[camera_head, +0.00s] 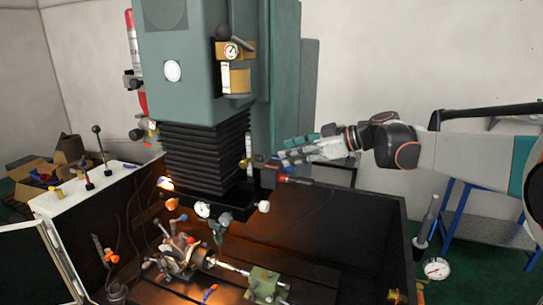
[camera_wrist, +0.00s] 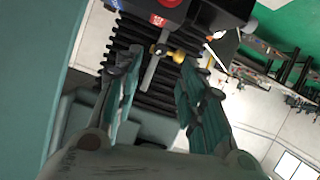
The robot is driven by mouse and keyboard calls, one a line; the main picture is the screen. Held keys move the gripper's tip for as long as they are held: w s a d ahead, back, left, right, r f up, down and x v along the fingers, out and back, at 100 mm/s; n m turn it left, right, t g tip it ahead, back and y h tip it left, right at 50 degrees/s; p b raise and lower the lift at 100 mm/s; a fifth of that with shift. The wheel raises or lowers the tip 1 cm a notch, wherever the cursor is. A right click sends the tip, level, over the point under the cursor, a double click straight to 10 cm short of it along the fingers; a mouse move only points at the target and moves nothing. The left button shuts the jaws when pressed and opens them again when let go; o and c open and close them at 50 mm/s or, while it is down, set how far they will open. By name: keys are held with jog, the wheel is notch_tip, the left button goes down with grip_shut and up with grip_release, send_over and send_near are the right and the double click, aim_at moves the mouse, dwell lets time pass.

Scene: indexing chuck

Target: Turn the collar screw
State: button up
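My gripper (camera_head: 272,160) reaches in from the right in the head view, at the side of the machine's black bellows. In the wrist view my gripper (camera_wrist: 163,62) has its two fingers spread, with no object held between them. A small brass knob (camera_wrist: 179,56) and a grey bar (camera_wrist: 152,70) show beyond the fingertips; whether a finger touches them I cannot tell. The indexing chuck (camera_head: 180,255) sits low on the machine bed, well below my gripper. I cannot tell for sure which part is the collar screw.
The bellows (camera_head: 205,155) hang under the green machine head (camera_head: 190,60). A red-and-black part (camera_head: 285,179) juts out just below my gripper. A dark tray wall (camera_head: 350,230) rises at the right. A white panel with levers (camera_head: 90,190) stands at the left.

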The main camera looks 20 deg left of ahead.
aim_at(263, 158)
jog(key=x, duration=0.7)
jog(key=shift+s+a+f, duration=0.1)
jog(key=shift+a, duration=0.15)
grip_shut()
